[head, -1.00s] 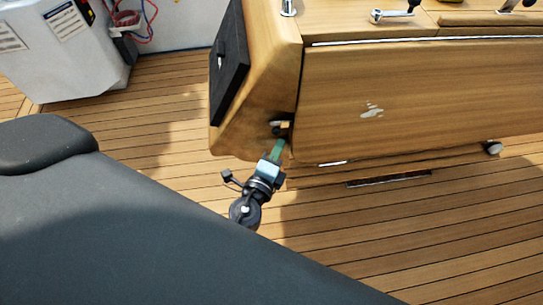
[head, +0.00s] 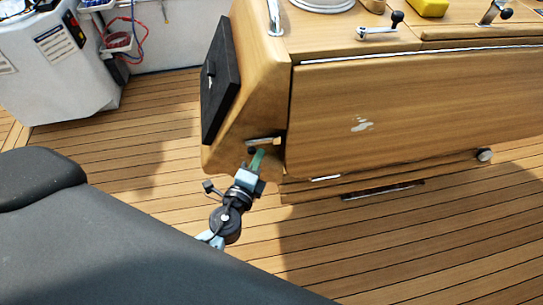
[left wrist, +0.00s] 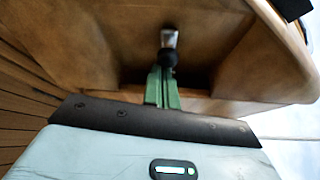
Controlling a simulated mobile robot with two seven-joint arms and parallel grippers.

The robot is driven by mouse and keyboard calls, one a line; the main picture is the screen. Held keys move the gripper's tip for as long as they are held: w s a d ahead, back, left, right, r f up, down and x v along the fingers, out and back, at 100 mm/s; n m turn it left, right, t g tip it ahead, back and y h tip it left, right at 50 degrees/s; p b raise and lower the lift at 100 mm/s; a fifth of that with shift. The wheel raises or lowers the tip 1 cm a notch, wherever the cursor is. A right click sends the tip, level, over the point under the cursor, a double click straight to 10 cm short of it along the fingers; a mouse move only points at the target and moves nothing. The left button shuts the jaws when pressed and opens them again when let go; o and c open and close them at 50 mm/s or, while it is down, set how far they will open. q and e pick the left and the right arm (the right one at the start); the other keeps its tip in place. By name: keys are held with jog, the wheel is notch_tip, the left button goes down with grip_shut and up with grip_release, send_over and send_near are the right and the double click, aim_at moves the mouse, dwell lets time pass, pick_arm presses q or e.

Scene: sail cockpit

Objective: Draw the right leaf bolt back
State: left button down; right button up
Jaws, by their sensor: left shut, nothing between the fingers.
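The bolt (head: 263,141) is a short bright metal bar with a black knob (head: 251,151), low on the end panel of the wooden table, beside the leaf's edge. In the left wrist view the bolt (left wrist: 169,38) points towards me with its black knob (left wrist: 168,58) nearest. My left gripper (head: 257,158) has green fingers, shut with nothing held, right by the knob. In the left wrist view the fingertips (left wrist: 163,78) are just below the knob; I cannot tell whether they touch it. My right gripper is out of view.
The large wooden leaf (head: 400,110) hangs down right of the bolt. A black panel (head: 220,80) is on the table's end. A dark cushion (head: 110,235) fills the lower left. Another round knob (head: 484,155) is at the leaf's far end. Deck planks (head: 140,130) lie clear on the left.

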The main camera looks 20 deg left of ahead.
pick_arm(q)
jog(key=shift+s+a, duration=0.15)
jog(key=shift+a, duration=0.1)
jog(key=s+b, duration=0.1)
jog(key=s, duration=0.7)
jog(key=shift+d+r+b, duration=0.3)
jog(key=shift+b, duration=0.05)
jog(key=shift+w, duration=0.1)
